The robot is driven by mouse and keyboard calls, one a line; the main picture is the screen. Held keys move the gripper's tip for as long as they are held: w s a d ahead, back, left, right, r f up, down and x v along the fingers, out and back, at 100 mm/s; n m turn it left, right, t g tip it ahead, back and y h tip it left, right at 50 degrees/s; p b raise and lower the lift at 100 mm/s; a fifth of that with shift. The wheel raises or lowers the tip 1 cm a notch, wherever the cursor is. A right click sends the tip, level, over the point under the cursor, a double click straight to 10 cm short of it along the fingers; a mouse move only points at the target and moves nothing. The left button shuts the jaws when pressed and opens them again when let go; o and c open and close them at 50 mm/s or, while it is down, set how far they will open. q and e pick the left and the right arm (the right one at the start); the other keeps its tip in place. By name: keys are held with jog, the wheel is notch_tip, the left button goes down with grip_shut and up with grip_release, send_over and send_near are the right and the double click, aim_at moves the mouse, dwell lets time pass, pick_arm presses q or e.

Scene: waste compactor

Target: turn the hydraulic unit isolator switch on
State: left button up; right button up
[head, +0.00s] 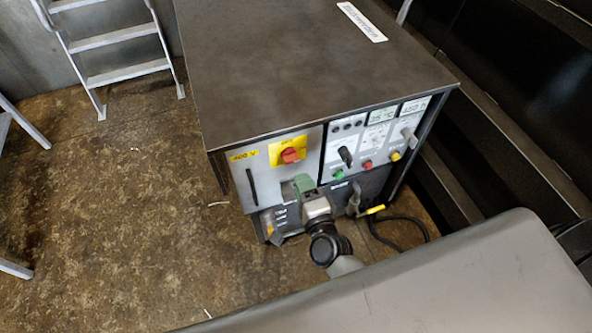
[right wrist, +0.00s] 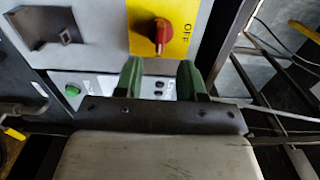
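The isolator switch is a red rotary knob (head: 290,155) on a yellow plate (head: 275,160), on the front of a dark metal cabinet (head: 270,80). In the right wrist view the red knob (right wrist: 158,30) sits just beyond the fingers, and the word OFF shows on its yellow plate (right wrist: 188,20). My right gripper (head: 302,182) is just below the plate in the head view. Its two green fingers (right wrist: 160,76) stand apart with a gap between them, and no object is held. The knob appears clear of the fingers. My left gripper is not in view.
Beside the switch is a panel with a black lever (head: 346,157), green button (head: 339,175), red button (head: 367,164) and yellow button (head: 395,156). A black cable (head: 400,220) lies at the lower right. A ladder (head: 115,40) stands at the back left; the floor there is mostly clear.

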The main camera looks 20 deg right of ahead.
jog(key=shift+s+d, duration=0.1)
jog(key=shift+s, duration=1.8)
